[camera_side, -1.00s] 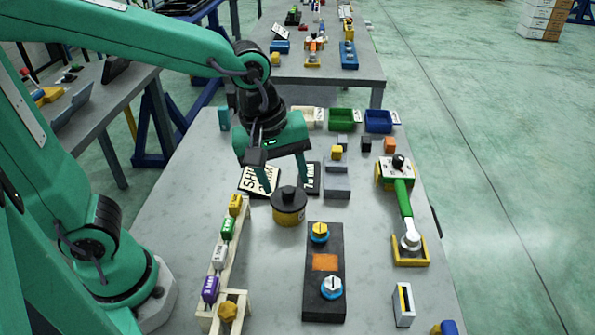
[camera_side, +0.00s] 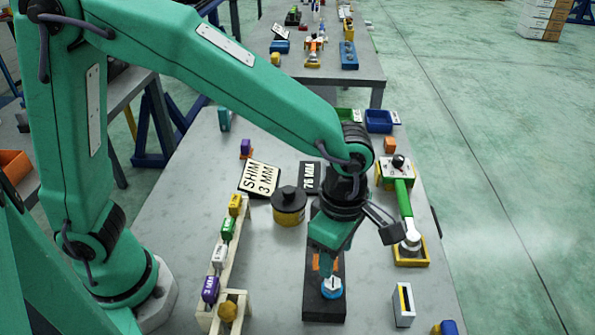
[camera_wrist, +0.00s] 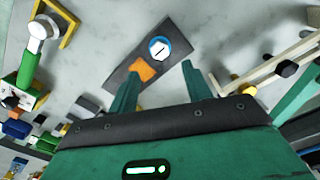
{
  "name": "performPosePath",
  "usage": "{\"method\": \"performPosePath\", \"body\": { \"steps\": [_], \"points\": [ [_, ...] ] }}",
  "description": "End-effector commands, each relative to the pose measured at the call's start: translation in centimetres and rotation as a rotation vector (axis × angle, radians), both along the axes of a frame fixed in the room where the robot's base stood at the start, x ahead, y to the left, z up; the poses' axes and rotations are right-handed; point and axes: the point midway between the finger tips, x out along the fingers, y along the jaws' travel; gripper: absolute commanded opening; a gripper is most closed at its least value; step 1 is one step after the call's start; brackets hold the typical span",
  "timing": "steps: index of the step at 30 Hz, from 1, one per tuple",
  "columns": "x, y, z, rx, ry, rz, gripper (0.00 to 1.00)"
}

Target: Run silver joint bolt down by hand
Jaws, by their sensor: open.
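The silver joint bolt (camera_side: 332,285) is a round silver-white cap with a slot mark, seated in a blue ring near the front end of the black joint plate (camera_side: 324,308). In the wrist view the bolt (camera_wrist: 159,48) lies just beyond the fingertips, and the black plate (camera_wrist: 117,78) runs past the left finger. My gripper (camera_side: 329,262) is open and empty above the plate, behind the bolt; its fingers also show in the wrist view (camera_wrist: 157,72). An orange square (camera_wrist: 144,69) marks the plate's middle. The plate's far end, where the yellow-topped bolt sat, is hidden.
A black-and-yellow pot (camera_side: 289,208) stands left of the plate. A wooden rack (camera_side: 237,240) with coloured labelled blocks is farther left. A white slotted block (camera_side: 403,305) stands front right.

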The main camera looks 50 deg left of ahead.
Motion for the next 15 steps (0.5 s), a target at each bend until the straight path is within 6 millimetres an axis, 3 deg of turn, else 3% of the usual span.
{"method": "performPosePath", "body": {
  "steps": [8, 15],
  "points": [
    [0.0, 0.0, -0.4, 0.002, 0.001, 0.002, 0.49],
    [0.0, 0.0, -2.3, 0.001, 0.002, 0.002, 0.49]
  ]
}}
